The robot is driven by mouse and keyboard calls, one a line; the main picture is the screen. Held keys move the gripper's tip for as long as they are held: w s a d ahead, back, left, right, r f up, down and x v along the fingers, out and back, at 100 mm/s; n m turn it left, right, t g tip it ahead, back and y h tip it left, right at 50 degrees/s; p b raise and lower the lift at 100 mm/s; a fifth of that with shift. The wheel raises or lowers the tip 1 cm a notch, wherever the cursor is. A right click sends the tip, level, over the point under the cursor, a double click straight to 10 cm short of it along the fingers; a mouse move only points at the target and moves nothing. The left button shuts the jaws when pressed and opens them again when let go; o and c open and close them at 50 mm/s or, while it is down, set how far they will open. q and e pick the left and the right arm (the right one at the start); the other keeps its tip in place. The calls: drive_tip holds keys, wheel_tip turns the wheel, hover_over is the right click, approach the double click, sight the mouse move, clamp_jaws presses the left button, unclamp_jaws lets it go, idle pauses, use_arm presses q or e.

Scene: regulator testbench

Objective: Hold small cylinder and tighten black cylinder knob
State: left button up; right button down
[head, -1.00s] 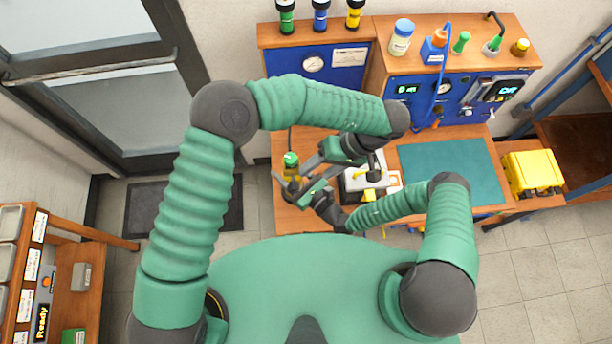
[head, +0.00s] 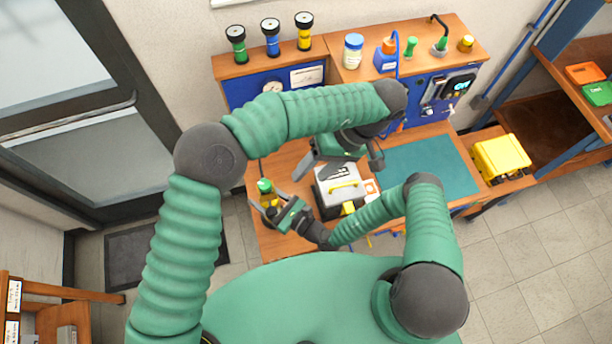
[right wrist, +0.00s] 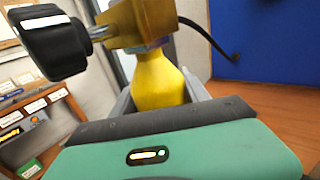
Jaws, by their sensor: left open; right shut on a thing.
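A small yellow cylinder (right wrist: 160,80) hangs below a brass block (right wrist: 140,22) in the right wrist view. A black cylinder knob (right wrist: 48,42) sticks out from the block's left side on a metal stem. My right gripper (head: 268,208) is shut on the yellow cylinder. In the head view this assembly appears small, with a green top (head: 264,185), and its knob is hard to make out. My left gripper (head: 318,170) is open and empty, apart from the assembly, to its right and further back.
A grey case with a yellow handle (head: 340,186) stands on the bench right of the assembly. A green mat (head: 430,165) and a yellow box (head: 502,156) lie further right. A blue panel (head: 265,86) with gauges is behind. A black cable (right wrist: 212,38) runs from the block.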

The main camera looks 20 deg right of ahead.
drive_tip(key=shift+c, duration=2.4)
unclamp_jaws()
